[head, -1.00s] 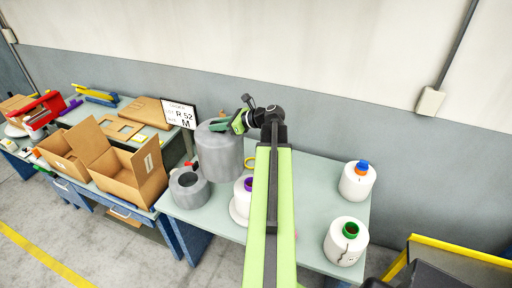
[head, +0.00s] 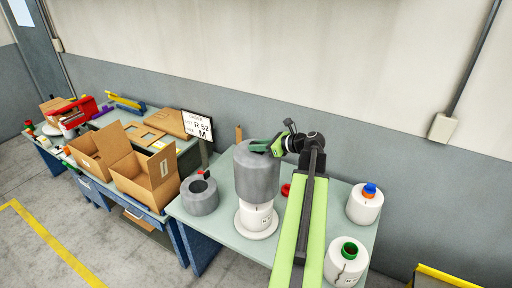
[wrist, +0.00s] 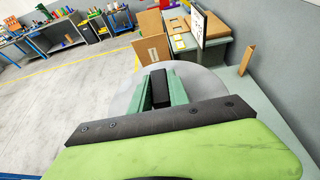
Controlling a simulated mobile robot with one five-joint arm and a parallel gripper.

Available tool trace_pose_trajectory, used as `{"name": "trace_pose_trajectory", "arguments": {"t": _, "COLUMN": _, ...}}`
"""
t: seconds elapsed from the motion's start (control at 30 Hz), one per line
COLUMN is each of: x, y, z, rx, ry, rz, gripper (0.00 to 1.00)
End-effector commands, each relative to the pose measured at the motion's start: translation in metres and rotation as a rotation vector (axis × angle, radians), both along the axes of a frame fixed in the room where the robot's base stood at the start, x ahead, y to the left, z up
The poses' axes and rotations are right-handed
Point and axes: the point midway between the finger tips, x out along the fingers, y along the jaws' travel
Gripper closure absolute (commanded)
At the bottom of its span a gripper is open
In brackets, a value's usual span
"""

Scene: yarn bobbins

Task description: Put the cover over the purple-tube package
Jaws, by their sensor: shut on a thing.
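The cover (head: 257,176) is a grey cylinder, upright, in the head view. My gripper (head: 268,146) is shut on the cover's top; the green fingers and a dark piece between them also show in the wrist view (wrist: 161,88), over the cover's pale round top (wrist: 205,82). Directly below the cover is a white package (head: 256,217) on a white round base (head: 256,233). The cover's lower edge hides the package's top and its purple tube. I cannot tell whether the cover is around the package's top or just above it.
A hollow grey ring-shaped cylinder (head: 200,196) stands left of the package. White packages with a blue-topped tube (head: 364,208) and a green tube (head: 344,265) stand to the right. A sign (head: 197,126) and cardboard boxes (head: 145,178) are at left.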

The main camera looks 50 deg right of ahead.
Motion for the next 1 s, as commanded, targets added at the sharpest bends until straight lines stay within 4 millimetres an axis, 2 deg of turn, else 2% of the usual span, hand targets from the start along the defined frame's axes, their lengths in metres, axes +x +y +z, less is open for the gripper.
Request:
{"name": "trace_pose_trajectory", "arguments": {"t": 0.03, "x": 0.000, "y": 0.000, "z": -0.009, "rx": 0.000, "ry": 0.000, "rz": 0.001, "gripper": 1.00}}
{"name": "trace_pose_trajectory", "arguments": {"t": 0.23, "x": 0.000, "y": 0.001, "z": -0.030, "rx": 0.000, "ry": 0.000, "rz": 0.001, "gripper": 1.00}}
{"name": "trace_pose_trajectory", "arguments": {"t": 0.5, "x": 0.000, "y": 0.000, "z": -0.028, "rx": 0.000, "ry": 0.000, "rz": -0.001, "gripper": 1.00}}
{"name": "trace_pose_trajectory", "arguments": {"t": 0.6, "x": 0.000, "y": 0.000, "z": -0.037, "rx": 0.000, "ry": 0.000, "rz": 0.000, "gripper": 1.00}}
{"name": "trace_pose_trajectory", "arguments": {"t": 1.0, "x": -0.001, "y": -0.001, "z": -0.039, "rx": 0.000, "ry": 0.000, "rz": -0.001, "gripper": 1.00}}
